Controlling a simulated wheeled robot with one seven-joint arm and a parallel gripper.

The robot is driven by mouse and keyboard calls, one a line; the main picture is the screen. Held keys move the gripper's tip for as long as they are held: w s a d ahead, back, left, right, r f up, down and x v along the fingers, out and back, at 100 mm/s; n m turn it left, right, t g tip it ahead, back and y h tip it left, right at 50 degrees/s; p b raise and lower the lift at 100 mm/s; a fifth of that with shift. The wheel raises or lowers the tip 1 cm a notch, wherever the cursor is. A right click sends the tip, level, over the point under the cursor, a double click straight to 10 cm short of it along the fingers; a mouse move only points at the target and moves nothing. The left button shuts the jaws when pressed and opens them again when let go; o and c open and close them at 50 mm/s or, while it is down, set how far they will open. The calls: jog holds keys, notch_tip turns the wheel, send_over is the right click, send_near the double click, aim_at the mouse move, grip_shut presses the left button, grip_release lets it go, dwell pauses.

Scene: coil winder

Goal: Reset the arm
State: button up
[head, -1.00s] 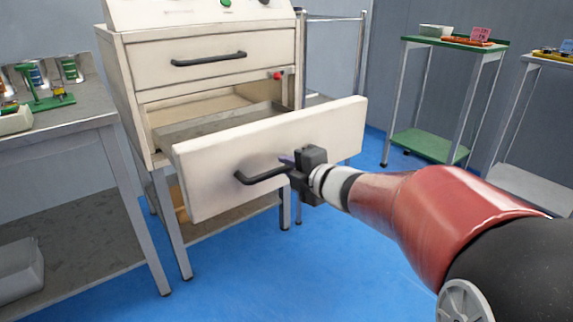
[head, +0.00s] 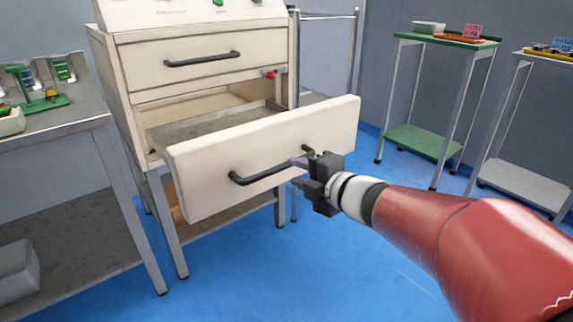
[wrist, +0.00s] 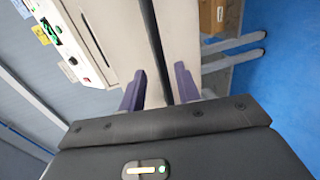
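My gripper (head: 299,172) is in front of the lower drawer (head: 200,182), near the right end of its black handle (head: 262,174). The drawer is pulled out and its inside shows. In the wrist view my gripper's two purple fingers (wrist: 158,88) are apart, with the dark handle bar (wrist: 150,40) running between them in the picture. The fingers do not appear to press on the bar. My red arm reaches in from the lower right of the head view.
The upper drawer (head: 205,62) of the cabinet is shut. A metal workbench (head: 60,128) stands at the left. A green-topped cart (head: 447,40) and another cart (head: 545,57) stand at the right. Blue floor (head: 260,270) is clear in front.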

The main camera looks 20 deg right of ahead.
jog(key=shift+v, duration=0.9)
jog(key=s+d+r+m+g+h+p, duration=0.1)
jog(key=s+d+r+m+h+p, duration=0.25)
jog(key=m+h, duration=0.65)
jog(key=s+a+f+m+g+y+p, duration=0.1)
jog(key=s+a+f+m+g+y, duration=0.1)
jog(key=s+a+m+g, duration=0.2)
jog(key=s+a+f+m+g+y+p, duration=0.2)
jog(key=s+a+f+m+g+y, duration=0.1)
jog(key=s+a+m, duration=0.4)
jog(key=s+g, duration=0.1)
jog(key=s, duration=0.2)
jog(key=shift+m, duration=0.3)
